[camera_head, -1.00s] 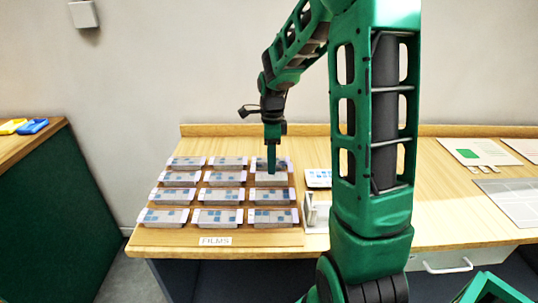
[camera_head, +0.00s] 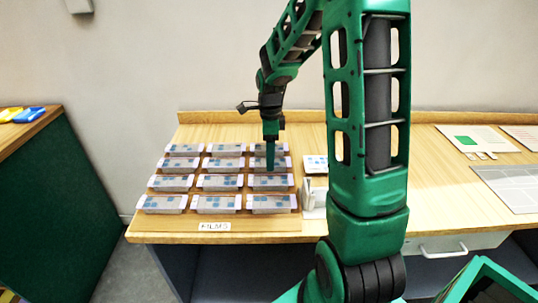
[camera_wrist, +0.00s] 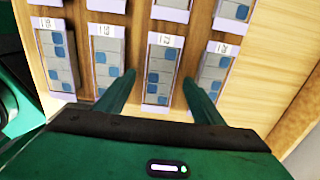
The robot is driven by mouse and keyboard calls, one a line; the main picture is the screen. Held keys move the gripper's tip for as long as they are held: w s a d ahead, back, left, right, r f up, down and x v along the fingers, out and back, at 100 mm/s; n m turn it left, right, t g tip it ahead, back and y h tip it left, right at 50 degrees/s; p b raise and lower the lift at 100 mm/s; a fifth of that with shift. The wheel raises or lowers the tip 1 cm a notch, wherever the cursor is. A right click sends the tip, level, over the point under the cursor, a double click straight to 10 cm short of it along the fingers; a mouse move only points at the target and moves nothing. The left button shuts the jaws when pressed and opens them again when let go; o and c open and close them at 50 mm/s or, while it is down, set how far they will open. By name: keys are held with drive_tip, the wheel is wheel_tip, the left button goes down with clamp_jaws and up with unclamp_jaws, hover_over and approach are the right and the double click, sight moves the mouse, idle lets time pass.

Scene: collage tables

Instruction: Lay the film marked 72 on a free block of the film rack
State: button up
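Several films with blue squares lie on grey blocks on a wooden board (camera_head: 262,226) labelled FILMS in the head view. My gripper (camera_head: 270,168) points down over the right column of these blocks. In the wrist view my gripper (camera_wrist: 161,92) is open, with a finger on each side of one film (camera_wrist: 161,72). That film's label is too blurred to read surely, so I cannot tell if it is 72. Neighbouring films (camera_wrist: 107,60) lie close outside both fingers. Whether the fingers touch the film is unclear. I cannot make out the rack's free blocks.
A small white item with blue squares (camera_head: 315,164) and a pale upright holder (camera_head: 308,197) stand right of the board, partly behind my arm. Flat sheets (camera_head: 468,140) lie on the table at right. A side counter (camera_head: 28,131) with yellow and blue items is at left.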

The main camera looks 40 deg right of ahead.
drive_tip(key=shift+r, duration=0.1)
wheel_tip(320, 180, up, 10)
drive_tip(key=shift+r, duration=0.25)
idle(0.4)
idle(0.5)
drive_tip(key=s+a+n, duration=0.2)
drive_tip(key=s+n, duration=1.6)
drive_tip(key=s, duration=1)
drive_tip(key=shift+s+a, duration=0.25)
